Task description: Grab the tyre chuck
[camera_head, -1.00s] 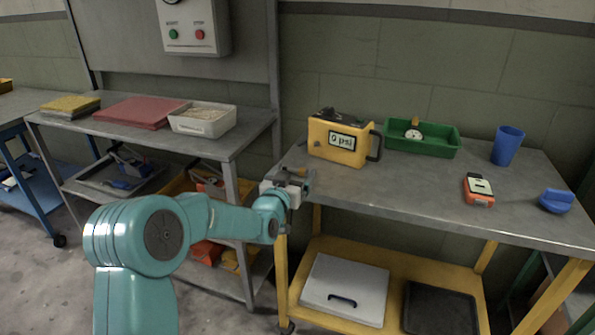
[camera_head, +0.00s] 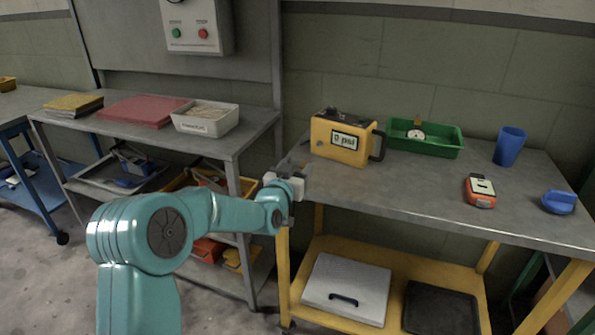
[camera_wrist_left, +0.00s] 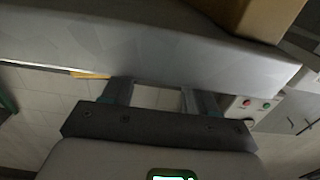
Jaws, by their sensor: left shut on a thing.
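My left gripper (camera_head: 290,178) is at the front left corner of the right-hand bench, left of the yellow inflator box (camera_head: 341,138). Its fingers (camera_wrist_left: 157,98) show in the left wrist view close to a grey slab that looks like the bench top (camera_wrist_left: 140,45). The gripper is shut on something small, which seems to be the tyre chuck. The chuck is hidden by the fingers and wrist, and I cannot make out its shape. The box stands upright on the bench with a psi display on its front. My right gripper is not in view.
The bench also holds a green tray (camera_head: 450,146), a blue cup (camera_head: 509,147), an orange handheld device (camera_head: 480,191) and a blue object (camera_head: 558,202). A white bin (camera_head: 206,119) stands on the left bench. The middle of the right bench is clear.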

